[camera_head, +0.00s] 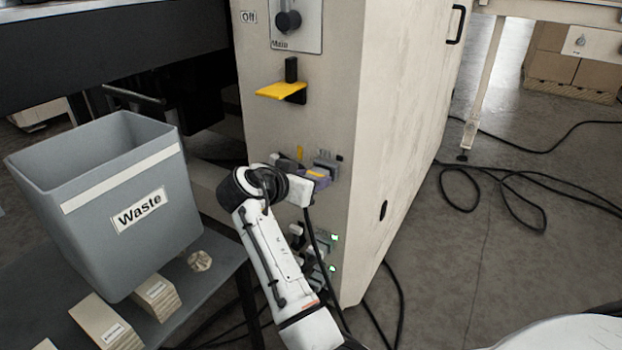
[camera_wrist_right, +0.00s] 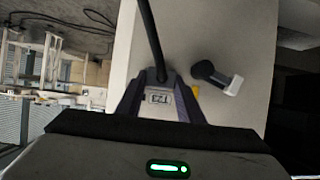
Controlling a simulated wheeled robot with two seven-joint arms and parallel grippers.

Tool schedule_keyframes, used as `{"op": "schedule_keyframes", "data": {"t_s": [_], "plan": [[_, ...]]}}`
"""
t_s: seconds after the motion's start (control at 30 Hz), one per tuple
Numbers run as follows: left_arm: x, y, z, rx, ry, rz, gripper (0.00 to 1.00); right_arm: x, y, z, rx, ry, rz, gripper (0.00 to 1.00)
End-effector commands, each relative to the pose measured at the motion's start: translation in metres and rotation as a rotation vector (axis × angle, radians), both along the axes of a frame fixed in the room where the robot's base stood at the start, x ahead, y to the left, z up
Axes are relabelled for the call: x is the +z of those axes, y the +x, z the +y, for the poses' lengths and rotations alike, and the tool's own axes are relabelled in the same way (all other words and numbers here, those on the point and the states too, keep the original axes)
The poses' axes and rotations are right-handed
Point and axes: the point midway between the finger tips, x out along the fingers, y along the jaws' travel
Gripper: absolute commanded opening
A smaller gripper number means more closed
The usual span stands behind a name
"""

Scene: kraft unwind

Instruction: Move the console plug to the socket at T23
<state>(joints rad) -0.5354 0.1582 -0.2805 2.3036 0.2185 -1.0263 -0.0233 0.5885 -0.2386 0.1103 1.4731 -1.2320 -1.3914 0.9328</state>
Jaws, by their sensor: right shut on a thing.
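My right gripper (camera_head: 308,184) is at the front panel of the beige cabinet (camera_head: 345,60), beside the upper row of sockets. In the right wrist view its two fingers (camera_wrist_right: 158,106) are shut on a plug, and a black cable (camera_wrist_right: 153,40) runs up from between them. A small label reading T23 (camera_wrist_right: 160,97) shows between the fingers. The plug body is mostly hidden, so I cannot tell whether it is seated in a socket. In the head view the cable hangs below the gripper. My left gripper is in neither view.
A grey connector (camera_head: 327,163) is close beside the gripper. Lower sockets have green lights (camera_head: 332,268). A yellow lever (camera_head: 282,90) juts out above. A grey Waste bin (camera_head: 110,200) stands on a table at left. Loose cables (camera_head: 500,190) lie on the floor at right.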

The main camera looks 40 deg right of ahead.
Motion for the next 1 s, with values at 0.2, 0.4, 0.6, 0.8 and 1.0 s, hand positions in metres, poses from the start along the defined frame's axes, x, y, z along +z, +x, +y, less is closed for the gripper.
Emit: {"op": "schedule_keyframes", "data": {"t_s": [0.2,0.4,0.6,0.8,1.0], "plan": [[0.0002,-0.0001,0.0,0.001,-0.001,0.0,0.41,0.0009,0.0004,-0.0007,0.0,-0.002,-0.001,0.03],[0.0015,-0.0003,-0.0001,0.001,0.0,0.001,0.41,0.0012,0.0017,-0.0035,0.0,-0.002,-0.002,0.03],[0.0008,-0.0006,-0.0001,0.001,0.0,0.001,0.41,0.0006,0.0016,-0.003,0.0,-0.001,0.0,0.56],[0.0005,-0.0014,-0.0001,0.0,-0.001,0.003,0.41,-0.0004,0.0013,-0.0027,0.0,0.001,0.001,0.56],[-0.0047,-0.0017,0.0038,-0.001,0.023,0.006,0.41,-0.0001,0.0013,-0.0024,0.0,0.0,0.001,0.56]]}}
